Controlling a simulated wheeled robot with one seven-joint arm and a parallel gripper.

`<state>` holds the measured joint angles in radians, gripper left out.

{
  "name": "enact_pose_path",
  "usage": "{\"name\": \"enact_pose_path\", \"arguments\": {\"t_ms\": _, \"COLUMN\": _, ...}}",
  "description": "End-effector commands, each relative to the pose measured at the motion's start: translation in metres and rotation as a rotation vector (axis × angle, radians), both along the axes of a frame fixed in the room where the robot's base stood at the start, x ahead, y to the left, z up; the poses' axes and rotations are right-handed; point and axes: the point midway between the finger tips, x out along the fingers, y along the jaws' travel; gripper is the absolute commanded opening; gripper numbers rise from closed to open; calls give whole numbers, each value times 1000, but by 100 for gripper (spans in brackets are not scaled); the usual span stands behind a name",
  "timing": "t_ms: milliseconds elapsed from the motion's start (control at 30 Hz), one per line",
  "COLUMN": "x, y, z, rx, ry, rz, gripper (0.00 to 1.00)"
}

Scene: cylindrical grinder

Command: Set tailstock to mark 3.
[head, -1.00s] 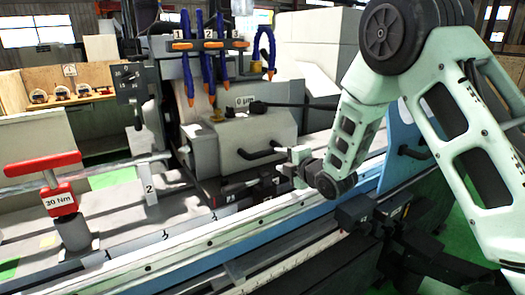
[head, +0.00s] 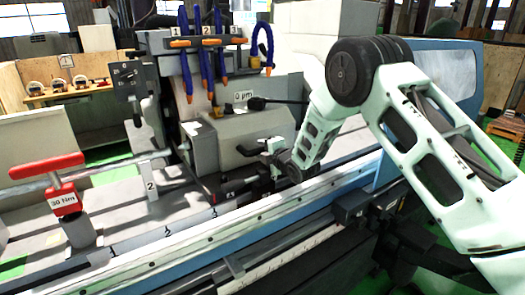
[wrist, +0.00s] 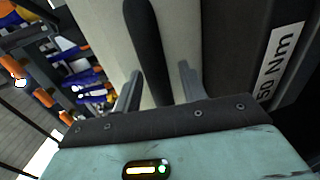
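The grey tailstock (head: 238,128), labelled 0 µm, stands on the machine bed in the head view. A black bar handle (head: 248,151) sticks out of its front. My gripper (head: 272,149) is at the right end of that handle. In the wrist view my gripper (wrist: 160,92) is open. A dark bar (wrist: 146,45), apparently this handle, runs between the fingers with gaps on both sides. A black lever (head: 275,101) sits on top of the tailstock.
A red T-handle (head: 45,167) with a 30 Nm tag stands on the bed at left. Blue coolant hoses (head: 187,60) hang above. A 50 Nm label (wrist: 281,61) shows at right in the wrist view.

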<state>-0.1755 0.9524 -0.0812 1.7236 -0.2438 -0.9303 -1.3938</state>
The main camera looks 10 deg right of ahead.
Motion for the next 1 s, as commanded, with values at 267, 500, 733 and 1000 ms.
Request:
{"name": "enact_pose_path", "arguments": {"t_ms": 267, "x": 0, "y": 0, "z": 0, "rx": 0, "ry": 0, "rz": 0, "gripper": 0}}
{"name": "enact_pose_path", "arguments": {"t_ms": 500, "x": -2, "y": 6, "z": -4, "rx": 1, "ry": -3, "rz": 3, "gripper": 0}}
{"name": "enact_pose_path", "arguments": {"t_ms": 733, "x": -4, "y": 10, "z": -1, "rx": 1, "ry": 1, "rz": 4, "gripper": 0}}
{"name": "enact_pose_path", "arguments": {"t_ms": 1000, "x": -4, "y": 10, "z": -1, "rx": 2, "ry": 2, "rz": 5, "gripper": 42}}
